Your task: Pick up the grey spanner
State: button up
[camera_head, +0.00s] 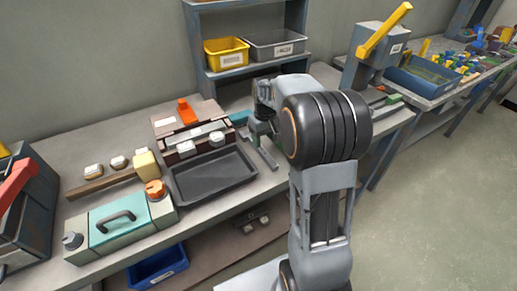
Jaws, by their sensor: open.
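My gripper (262,134) points down over the bench, just right of the black tray, and is open. My own arm hides part of the bench behind and to the right of it. A thin grey-green bar (269,157) lies on the bench just below the gripper. It may be the grey spanner, but it is too small and too covered to be sure. I cannot tell whether the fingers touch it or stand around it. I see no other clear spanner.
The black tray (213,177) is close left of the gripper. A teal-lidded box (118,222) stands at the front left. Behind are a shelf with a yellow bin (227,55) and a grey bin (276,46). A yellow-levered machine (378,52) stands to the right.

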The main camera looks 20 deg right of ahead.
aim_at(263, 151)
jog(key=shift+w+a+f+b, duration=0.1)
jog(key=shift+f+b, duration=0.1)
jog(key=shift+f, duration=1.35)
jog(key=shift+a+f+b, duration=0.1)
jog(key=shift+f+b, duration=0.05)
jog(key=shift+f, duration=1.4)
jog(key=shift+r, duration=0.1)
grip_shut()
